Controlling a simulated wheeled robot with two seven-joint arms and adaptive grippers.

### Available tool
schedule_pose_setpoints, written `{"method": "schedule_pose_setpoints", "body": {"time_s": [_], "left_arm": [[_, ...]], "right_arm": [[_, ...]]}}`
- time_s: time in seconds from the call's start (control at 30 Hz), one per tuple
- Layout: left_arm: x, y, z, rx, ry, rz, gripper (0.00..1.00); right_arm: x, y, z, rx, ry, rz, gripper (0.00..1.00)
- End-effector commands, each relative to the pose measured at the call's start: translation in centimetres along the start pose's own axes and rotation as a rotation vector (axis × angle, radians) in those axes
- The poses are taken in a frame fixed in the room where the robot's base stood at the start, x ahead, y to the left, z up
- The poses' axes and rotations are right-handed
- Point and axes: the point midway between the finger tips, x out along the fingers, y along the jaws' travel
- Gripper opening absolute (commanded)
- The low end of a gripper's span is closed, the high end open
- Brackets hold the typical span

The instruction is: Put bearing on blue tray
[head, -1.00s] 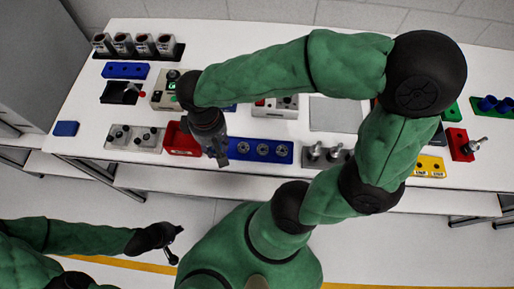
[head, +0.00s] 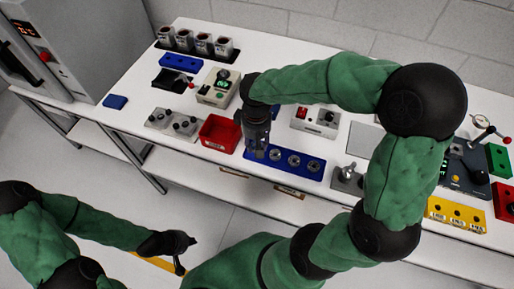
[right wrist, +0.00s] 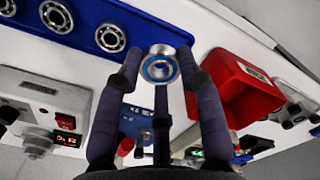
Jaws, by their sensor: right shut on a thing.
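My right gripper (head: 258,152) points down at the left end of the long blue tray (head: 300,178), beside the red bin. In the right wrist view the right gripper (right wrist: 160,72) is shut on a silver ring bearing (right wrist: 161,50) with a blue inner ring, held at the fingertips. The blue tray (right wrist: 82,38) lies just behind it there, with bearings in it. The head view shows three bearings in the tray; the held bearing is hidden there by the gripper. My left gripper (head: 184,256) hangs empty over the floor, its fingers apart.
A red bin (head: 220,134) stands just left of the blue tray. Another blue block (head: 182,61) lies at the back.

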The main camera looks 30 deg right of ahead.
Motion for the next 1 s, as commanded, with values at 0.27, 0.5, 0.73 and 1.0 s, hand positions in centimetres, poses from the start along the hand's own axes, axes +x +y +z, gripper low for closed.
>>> {"method": "schedule_pose_setpoints", "body": {"time_s": [0.27,0.5,0.73,1.0], "left_arm": [[0.7,-0.3,0.0,0.0,0.0,0.0,0.0],[1.9,-0.7,-0.1,0.0,0.0,0.0,0.0],[2.4,-0.9,-0.1,0.0,0.0,0.0,0.0],[2.6,-0.9,-0.1,0.0,0.0,0.0,0.0]], "right_arm": [[2.1,1.1,-1.4,0.0,0.0,0.001,0.04],[4.7,1.5,-2.0,-0.001,-0.001,0.0,0.04],[6.0,1.5,-2.0,0.001,0.002,0.0,0.04],[6.2,1.5,-2.0,0.0,0.001,0.0,0.04]]}}
